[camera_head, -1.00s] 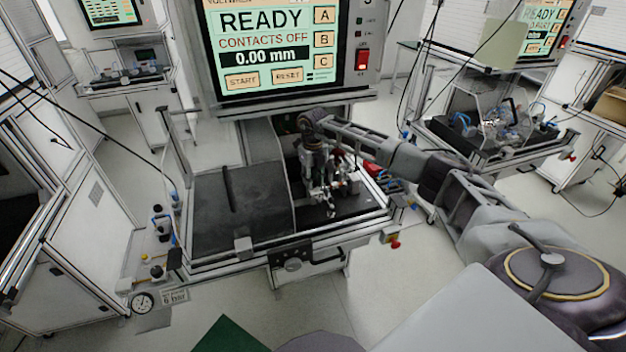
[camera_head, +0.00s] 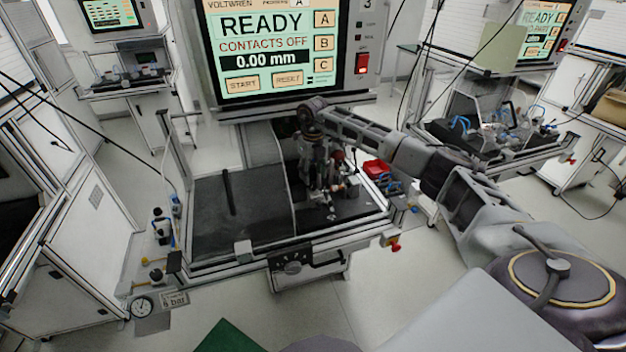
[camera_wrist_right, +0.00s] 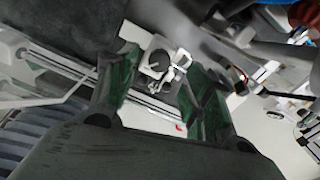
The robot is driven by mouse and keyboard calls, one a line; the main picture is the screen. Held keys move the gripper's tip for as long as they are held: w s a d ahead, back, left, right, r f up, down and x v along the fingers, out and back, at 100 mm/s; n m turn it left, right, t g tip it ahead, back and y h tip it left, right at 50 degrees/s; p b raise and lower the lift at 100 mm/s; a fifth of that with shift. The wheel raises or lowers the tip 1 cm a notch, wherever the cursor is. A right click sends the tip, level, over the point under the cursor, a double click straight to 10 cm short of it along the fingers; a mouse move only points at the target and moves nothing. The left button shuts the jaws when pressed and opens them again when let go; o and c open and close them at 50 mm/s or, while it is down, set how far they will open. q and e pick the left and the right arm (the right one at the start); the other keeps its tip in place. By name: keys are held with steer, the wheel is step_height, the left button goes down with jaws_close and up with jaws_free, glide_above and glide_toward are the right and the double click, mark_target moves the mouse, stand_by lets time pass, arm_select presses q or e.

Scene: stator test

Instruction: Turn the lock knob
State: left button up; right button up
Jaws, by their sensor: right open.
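A dark round knob (camera_head: 292,268) is on the front panel of the test station, below the front rail. My right gripper (camera_head: 328,200) points down over the right part of the station, behind and above that knob. In the right wrist view my right gripper (camera_wrist_right: 157,78) is open, its two green-edged fingers spread apart. A dark round part on a pale plate (camera_wrist_right: 160,66) shows between and beyond the fingertips; I cannot tell whether it is the same knob. No contact is visible. My left gripper is not in view.
The station's dark flat plate (camera_head: 210,225) lies left of my gripper. A large screen (camera_head: 268,50) reading READY and CONTACTS OFF stands behind. A red bin (camera_head: 376,167) and a red button (camera_head: 395,247) are at the right.

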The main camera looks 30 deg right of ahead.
mark_target(313, 184)
step_height(313, 184, up, 8)
steer(key=shift+f, duration=0.15)
stand_by(0.3)
steer(key=shift+f, duration=0.1)
stand_by(0.5)
